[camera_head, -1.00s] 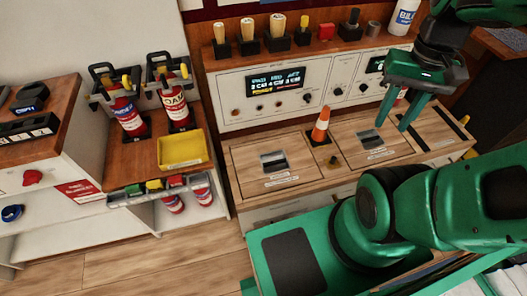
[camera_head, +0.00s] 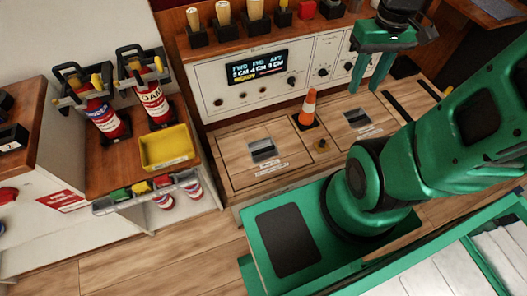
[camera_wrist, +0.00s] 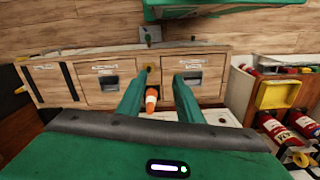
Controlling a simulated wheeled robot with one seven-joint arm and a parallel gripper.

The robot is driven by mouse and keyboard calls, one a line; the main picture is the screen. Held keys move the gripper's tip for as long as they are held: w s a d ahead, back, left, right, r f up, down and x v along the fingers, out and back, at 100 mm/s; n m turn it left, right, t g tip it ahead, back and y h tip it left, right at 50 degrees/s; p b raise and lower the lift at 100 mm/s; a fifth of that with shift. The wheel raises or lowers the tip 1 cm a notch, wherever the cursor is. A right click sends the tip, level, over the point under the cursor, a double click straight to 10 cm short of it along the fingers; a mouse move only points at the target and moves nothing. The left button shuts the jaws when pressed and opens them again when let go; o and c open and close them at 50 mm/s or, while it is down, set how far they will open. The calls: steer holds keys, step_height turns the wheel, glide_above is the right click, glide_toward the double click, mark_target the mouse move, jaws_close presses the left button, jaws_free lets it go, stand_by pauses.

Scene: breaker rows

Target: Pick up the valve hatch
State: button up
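Two square wooden hatches with recessed metal handles are set in the bench top. One (camera_head: 285,145) is left of an orange cone in the head view, the other (camera_head: 383,122) right of it. Both have small labels I cannot read, so I cannot tell which is the valve hatch. Both look closed. My gripper (camera_head: 365,90) is open and empty, above and beyond the right hatch in the head view. In the wrist view my fingers (camera_wrist: 158,110) are apart, with the hatches (camera_wrist: 210,88) (camera_wrist: 97,97) beyond them.
The orange cone (camera_head: 309,106) stands between the hatches, with a small brass knob (camera_head: 322,144) nearby. A control panel (camera_head: 222,84) rises behind the bench, below a shelf of handled tools. Fire extinguishers (camera_head: 152,103) and a yellow tray (camera_head: 165,149) are on the left.

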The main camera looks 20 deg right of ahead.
steer(key=w+a+f+n, duration=0.1)
steer(key=w+f+n, duration=0.5)
steer(key=w+f, duration=0.25)
steer(key=n+y, duration=0.4)
steer(key=n, duration=1)
glide_above(264, 149)
steer(key=d, duration=0.3)
steer(key=f, duration=3.5)
steer(key=shift+s+f, duration=0.15)
steer(key=shift+s, duration=0.25)
steer(key=x, duration=0.5)
steer(key=shift+w+a, duration=0.3)
steer(key=shift+w, duration=0.1)
steer(key=shift+a+f, duration=0.2)
steer(key=shift+f, duration=0.15)
steer(key=shift+f, duration=0.25)
steer(key=shift+c, duration=0.6)
